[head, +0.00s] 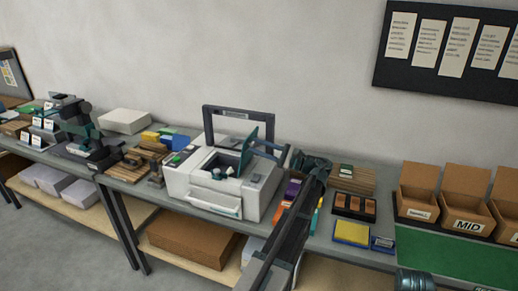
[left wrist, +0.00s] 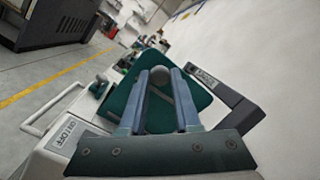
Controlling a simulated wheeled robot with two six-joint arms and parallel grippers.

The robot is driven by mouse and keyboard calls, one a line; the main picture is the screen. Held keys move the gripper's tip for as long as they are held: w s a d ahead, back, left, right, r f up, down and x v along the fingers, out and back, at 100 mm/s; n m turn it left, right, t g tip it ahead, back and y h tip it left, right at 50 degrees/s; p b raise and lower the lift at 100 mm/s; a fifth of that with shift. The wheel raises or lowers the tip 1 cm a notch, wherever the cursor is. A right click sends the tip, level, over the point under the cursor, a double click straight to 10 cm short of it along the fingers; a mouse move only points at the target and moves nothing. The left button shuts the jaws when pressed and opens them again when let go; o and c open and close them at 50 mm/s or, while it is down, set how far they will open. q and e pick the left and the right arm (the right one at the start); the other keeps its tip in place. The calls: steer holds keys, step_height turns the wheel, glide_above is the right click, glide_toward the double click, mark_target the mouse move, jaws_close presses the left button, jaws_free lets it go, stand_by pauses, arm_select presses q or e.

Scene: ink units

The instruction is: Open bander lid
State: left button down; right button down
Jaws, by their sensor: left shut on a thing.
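The bander (head: 222,180) is a white boxy machine on the grey bench, with a dark upright frame (head: 229,110) at its back. Its dark green lid (head: 251,146) stands raised and tilted over the open top. In the left wrist view the lid (left wrist: 160,117) fills the middle, with a grey round knob (left wrist: 160,75) on it. My left gripper (head: 268,149) is at the right side of the lid. In the left wrist view its two blue-grey fingers (left wrist: 159,76) are on either side of the knob, shut on it. My right gripper is not in view.
A printed label (left wrist: 67,132) is on the machine's top. Stacked cards and wooden blocks (head: 150,148) lie left of the bander. A black tray (head: 355,206), a yellow pad (head: 352,232) and cardboard boxes (head: 419,190) stand to the right. The wall (head: 290,60) is close behind.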

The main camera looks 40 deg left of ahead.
arm_select(q)
steer(key=c, duration=0.6)
jaws_free()
steer(key=b+v, duration=0.2)
steer(key=v, duration=1.1)
steer(key=shift+w+d+f+b, duration=0.1)
steer(key=shift+w+d+b, duration=0.05)
steer(key=shift+d+b, duration=0.2)
steer(key=s+d+f+t+h+p, duration=0.1)
steer(key=s+d+f+t+h, duration=0.2)
steer(key=s+d+f+h, duration=0.45)
steer(key=s+d+f+t+h+p, duration=0.1)
steer(key=s+d+f+t+h, duration=0.1)
steer(key=s+d+f, duration=0.6)
steer(key=s+d+f+h, duration=0.2)
steer(key=s+d+h, duration=0.1)
steer(key=d, duration=0.2)
steer(key=s+d+f+n+h, duration=0.1)
steer(key=s+d+f+h, duration=0.1)
steer(key=d, duration=0.3)
steer(key=s+d+f+n+h+p, duration=0.1)
steer(key=s+d+f+h, duration=0.2)
steer(key=d, duration=0.3)
steer(key=shift+s+f+h, duration=0.35)
steer(key=shift+s, duration=0.1)
